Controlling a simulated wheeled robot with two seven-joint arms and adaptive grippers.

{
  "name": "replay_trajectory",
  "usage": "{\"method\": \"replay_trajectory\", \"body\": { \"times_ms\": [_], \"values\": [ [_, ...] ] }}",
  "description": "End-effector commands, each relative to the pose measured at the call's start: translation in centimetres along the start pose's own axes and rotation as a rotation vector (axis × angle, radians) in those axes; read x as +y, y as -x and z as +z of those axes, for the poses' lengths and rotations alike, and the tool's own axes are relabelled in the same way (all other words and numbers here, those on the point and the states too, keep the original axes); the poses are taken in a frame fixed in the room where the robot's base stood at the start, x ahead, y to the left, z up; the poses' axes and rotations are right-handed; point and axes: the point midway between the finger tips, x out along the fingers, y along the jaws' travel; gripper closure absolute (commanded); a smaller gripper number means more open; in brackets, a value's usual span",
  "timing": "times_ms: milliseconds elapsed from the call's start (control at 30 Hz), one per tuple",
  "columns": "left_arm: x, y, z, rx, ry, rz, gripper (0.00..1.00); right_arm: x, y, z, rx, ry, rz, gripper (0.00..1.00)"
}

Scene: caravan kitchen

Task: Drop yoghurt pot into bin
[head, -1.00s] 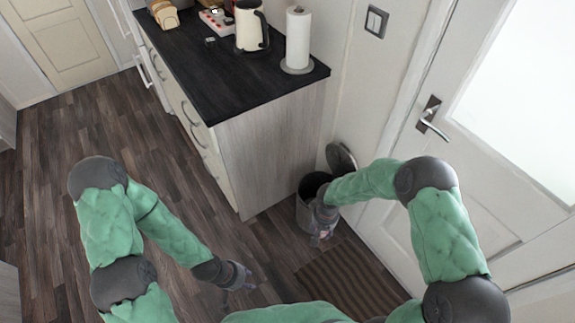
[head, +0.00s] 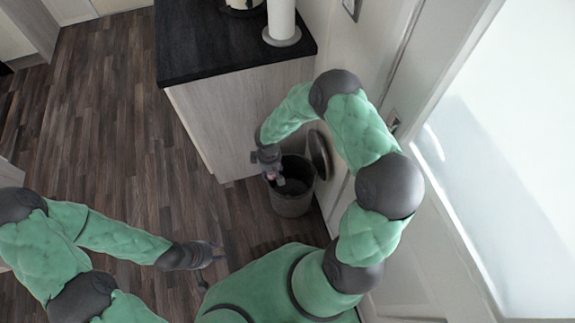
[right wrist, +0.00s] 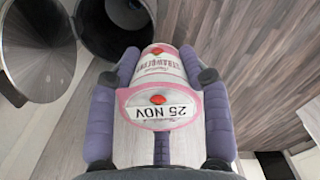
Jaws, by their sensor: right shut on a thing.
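The grey bin (head: 292,207) stands on the floor by the cabinet end, its round lid (head: 319,155) open against the wall. My right gripper (head: 273,177) is above the bin's left rim. In the right wrist view its purple fingers (right wrist: 160,92) are shut on the sides of a white and pink yoghurt pot (right wrist: 158,98) labelled "25 NOV". The pot partly overlaps the dark bin opening (right wrist: 112,22), which lies mostly to its left; the lid (right wrist: 36,48) is further left. My left gripper (head: 214,262) is low over the floor, its fingers apart and empty.
The cabinet with a black worktop (head: 215,55) stands just behind and left of the bin; a paper towel roll (head: 282,18) stands on it. The white door (head: 440,190) is to the right. The wooden floor (head: 120,130) at left is clear.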

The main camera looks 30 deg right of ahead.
Motion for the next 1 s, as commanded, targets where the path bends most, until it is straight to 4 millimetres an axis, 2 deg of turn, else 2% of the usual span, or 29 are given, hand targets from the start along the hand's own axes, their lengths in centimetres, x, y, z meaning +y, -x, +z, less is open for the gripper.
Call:
{"method": "replay_trajectory", "body": {
  "times_ms": [33,500,1000],
  "values": [
    [-0.2,-0.6,-0.1,0.001,0.001,0.0,0.6,0.7,-1.1,-0.3,-0.001,0.079,-0.001,0.9],
    [-1.1,-3.1,-0.2,0.001,0.001,0.0,0.6,7.0,-8.2,-2.0,0.002,0.891,-0.001,0.9],
    [-2.1,-5.8,-0.3,0.001,0.001,0.0,0.6,12.8,-17.1,-2.0,-0.001,1.74,0.0,0.9]
  ]
}}
